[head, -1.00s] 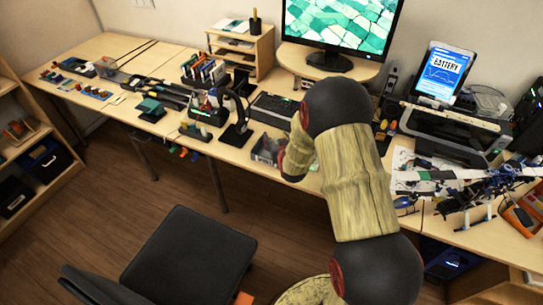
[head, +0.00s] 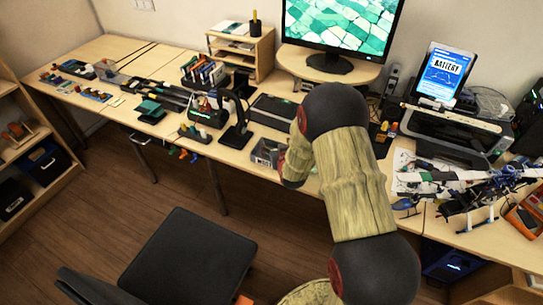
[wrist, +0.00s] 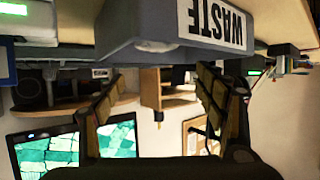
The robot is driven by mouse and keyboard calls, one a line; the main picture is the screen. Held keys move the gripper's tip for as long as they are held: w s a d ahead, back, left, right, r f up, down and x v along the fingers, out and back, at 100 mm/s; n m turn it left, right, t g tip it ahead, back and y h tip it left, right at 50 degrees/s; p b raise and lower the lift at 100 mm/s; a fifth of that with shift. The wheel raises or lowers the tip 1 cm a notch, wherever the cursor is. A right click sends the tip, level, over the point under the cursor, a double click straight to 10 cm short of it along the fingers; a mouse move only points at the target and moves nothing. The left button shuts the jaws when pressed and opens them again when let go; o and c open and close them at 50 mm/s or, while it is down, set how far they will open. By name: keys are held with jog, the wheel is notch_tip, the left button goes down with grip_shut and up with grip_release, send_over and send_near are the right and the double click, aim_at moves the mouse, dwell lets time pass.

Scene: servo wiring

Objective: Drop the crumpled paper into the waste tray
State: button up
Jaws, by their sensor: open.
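The waste tray (head: 268,150) is a grey box with a WASTE label, near the front edge of the desk beside my arm in the head view. In the wrist view the tray (wrist: 140,28) fills the top, turned over in the picture, with its label to the right. My gripper (wrist: 160,82) is open, its two fingers apart with nothing seen between them, and the tray's front lies beyond the fingertips. My arm hides the gripper in the head view.
A black desk lamp (head: 238,130) and a dark flat case (head: 273,111) stand near the tray. The monitor (head: 340,35) is behind. A helicopter model (head: 470,185) and a printer (head: 455,130) are to the right. A chair (head: 190,255) stands in front of the desk.

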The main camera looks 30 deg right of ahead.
jog(key=shift+s, duration=0.1)
jog(key=v, duration=1.1)
jog(key=shift+s+r, duration=0.15)
jog(key=shift+s, duration=0.2)
jog(key=s+a+r+n+g+y, duration=0.1)
jog(key=s+a+r+g, duration=0.15)
jog(key=a+r, duration=0.35)
jog(key=s+a+r+n+g+y, duration=0.1)
jog(key=s+a+r, duration=0.2)
jog(key=r, duration=0.6)
jog(key=s+a+r+g+y, duration=0.1)
jog(key=s+a+r, duration=0.3)
jog(key=s, duration=0.7)
jog(key=s+a+r+n+g+p, duration=0.1)
jog(key=s+a+r+g, duration=0.2)
jog(key=s, duration=0.8)
jog(key=shift+s+a+r+y, duration=0.2)
jog(key=shift+a+r+y, duration=0.2)
jog(key=shift+r, duration=0.25)
